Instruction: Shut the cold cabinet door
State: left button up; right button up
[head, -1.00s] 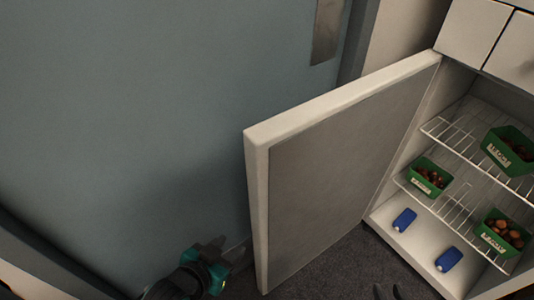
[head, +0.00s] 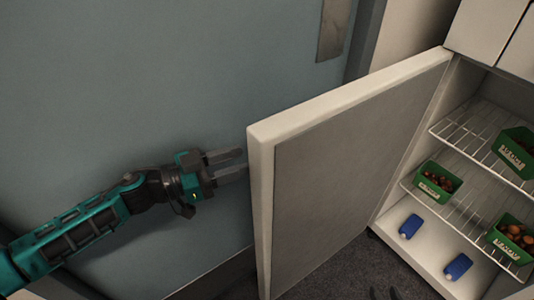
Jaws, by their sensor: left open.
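The cold cabinet door (head: 345,175) stands wide open, its grey inner face turned toward the cabinet and its pale free edge toward my left arm. The cold cabinet (head: 405,250) is at the right, its inside in plain view. My left gripper (head: 243,164) is open and empty, just left of the door's free edge. Its fingertips point right at the door; I cannot tell whether they touch it.
Wire shelves (head: 470,135) in the cabinet hold green punnets (head: 437,182) of chestnuts. Two blue packs (head: 410,226) lie on the cabinet floor. A blue-grey surface (head: 150,80) lies behind my left arm. Dark floor (head: 345,270) is clear below the door.

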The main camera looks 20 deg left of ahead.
pick_arm(q)
jog(key=x, duration=0.7)
jog(key=shift+w+d, duration=0.15)
jog(key=shift+d, duration=0.05)
jog(key=shift+c, duration=0.3)
grip_shut()
